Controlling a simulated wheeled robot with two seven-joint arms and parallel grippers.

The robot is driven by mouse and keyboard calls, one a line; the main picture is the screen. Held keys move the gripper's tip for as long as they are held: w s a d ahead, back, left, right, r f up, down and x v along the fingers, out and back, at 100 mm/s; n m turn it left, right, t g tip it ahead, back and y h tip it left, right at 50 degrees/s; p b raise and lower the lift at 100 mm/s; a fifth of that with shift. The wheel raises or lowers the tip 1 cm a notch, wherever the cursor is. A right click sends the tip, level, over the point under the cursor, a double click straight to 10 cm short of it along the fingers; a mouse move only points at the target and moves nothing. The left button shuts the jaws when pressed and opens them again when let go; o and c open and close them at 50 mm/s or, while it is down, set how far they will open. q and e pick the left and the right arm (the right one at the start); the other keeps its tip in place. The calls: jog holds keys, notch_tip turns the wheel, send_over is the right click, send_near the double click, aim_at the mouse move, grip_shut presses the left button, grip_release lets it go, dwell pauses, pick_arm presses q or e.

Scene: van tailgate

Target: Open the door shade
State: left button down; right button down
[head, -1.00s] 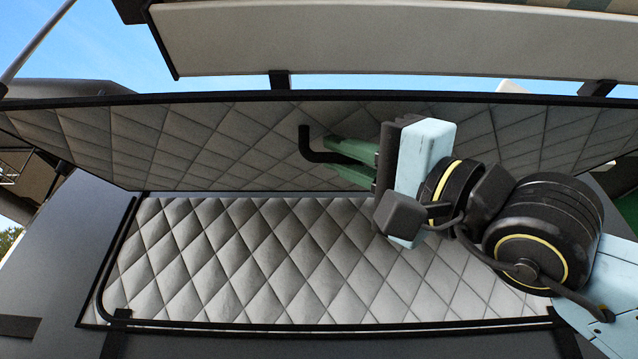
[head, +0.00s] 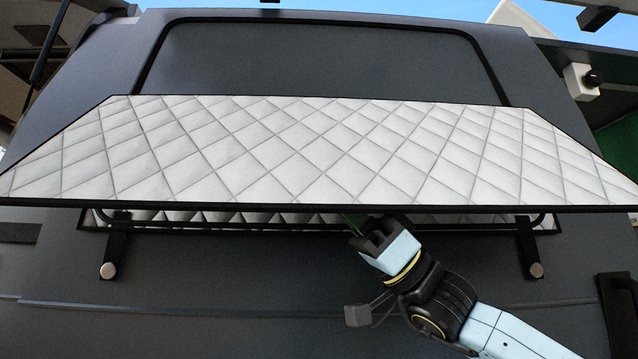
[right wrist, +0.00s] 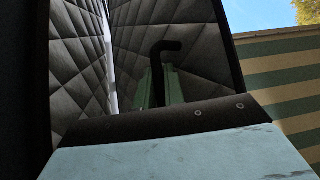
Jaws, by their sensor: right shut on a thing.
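The door shade (head: 320,150) is a pale quilted panel with a dark rim. In the head view it slants out from the dark door, its wider edge nearest me and its upper face showing. My right gripper (head: 356,222) is under that near edge, its fingertips mostly hidden by the panel. In the right wrist view its green fingers (right wrist: 157,88) are shut on a black hooked handle (right wrist: 165,47) in front of dark quilted surfaces. The handle is hidden in the head view. My left gripper is out of view.
A thin strip of the quilted recess (head: 240,216) and a black rail show below the shade, with a bracket (head: 115,245) at left and another (head: 530,247) at right. A striped surface (right wrist: 280,85) stands at right in the wrist view. The lower door is mostly clear.

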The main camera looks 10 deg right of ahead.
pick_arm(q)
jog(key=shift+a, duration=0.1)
pick_arm(e)
jog(key=shift+w+f+n+g, duration=0.1)
jog(key=shift+f+n+g, duration=0.05)
jog(key=shift+n+g, duration=0.15)
jog(key=c, duration=1.5)
grip_release()
